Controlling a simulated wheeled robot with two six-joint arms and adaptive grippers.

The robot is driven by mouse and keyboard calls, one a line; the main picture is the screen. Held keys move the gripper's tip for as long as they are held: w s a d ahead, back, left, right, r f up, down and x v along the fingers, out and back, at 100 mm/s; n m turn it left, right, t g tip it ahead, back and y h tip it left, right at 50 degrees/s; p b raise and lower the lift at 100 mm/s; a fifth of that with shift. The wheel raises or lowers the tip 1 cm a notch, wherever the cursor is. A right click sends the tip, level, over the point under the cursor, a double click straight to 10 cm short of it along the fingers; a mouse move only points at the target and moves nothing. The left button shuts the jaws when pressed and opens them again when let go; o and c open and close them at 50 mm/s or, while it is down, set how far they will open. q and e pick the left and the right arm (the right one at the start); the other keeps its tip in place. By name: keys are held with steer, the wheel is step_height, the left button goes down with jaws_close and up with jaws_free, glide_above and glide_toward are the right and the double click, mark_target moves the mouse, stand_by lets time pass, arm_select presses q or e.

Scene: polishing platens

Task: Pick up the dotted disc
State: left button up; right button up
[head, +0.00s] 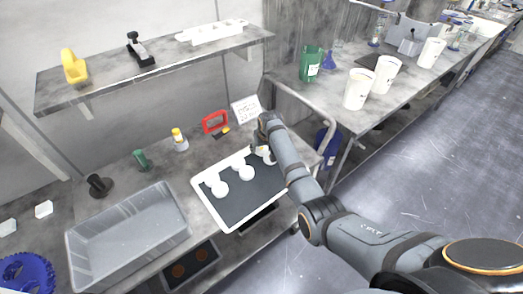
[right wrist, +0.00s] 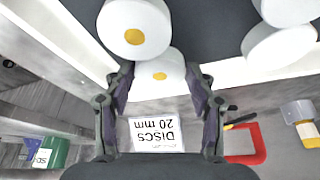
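The tray (head: 232,228) with a dark mat holds several white discs. In the right wrist view, one white disc with a yellow dot (right wrist: 160,86) lies between and just beyond my fingertips. Another white disc with a yellow dot (right wrist: 135,25) lies just past it. In the head view my right gripper (head: 265,146) is over the tray's far right corner and partly covers a disc (head: 269,158) there. My right gripper (right wrist: 160,76) also shows in its wrist view with its fingers apart; whether they touch the disc is unclear. My left gripper is not in view.
A card reading "DISCS 20 mm" (right wrist: 156,134) stands behind the tray. A red frame (head: 215,121) and a yellow-capped bottle (head: 180,140) are to its left. A clear bin (head: 130,238) stands left of the tray. A shelf (head: 160,70) hangs above.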

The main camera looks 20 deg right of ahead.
mark_target(262, 149)
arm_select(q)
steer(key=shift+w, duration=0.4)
arm_select(e)
steer(key=c, duration=0.7)
steer(key=shift+w+r, duration=0.1)
steer(key=shift+r, duration=0.2)
step_height(262, 149, up, 2)
steer(key=shift+r+b, duration=0.25)
steer(key=shift+b, duration=0.3)
arm_select(q)
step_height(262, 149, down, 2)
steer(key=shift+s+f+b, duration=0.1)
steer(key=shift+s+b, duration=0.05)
steer(key=shift+b, duration=0.4)
arm_select(e)
steer(key=s+d+r, duration=0.1)
steer(key=s+r, duration=0.2)
steer(key=s, duration=0.1)
steer(key=s+d+r, duration=0.1)
steer(key=s+r, duration=0.2)
steer(key=s, duration=0.2)
steer(key=s+d+r, duration=0.1)
steer(key=s+r, duration=0.3)
steer(key=shift+s+d, duration=0.1)
steer(key=shift+s, duration=0.3)
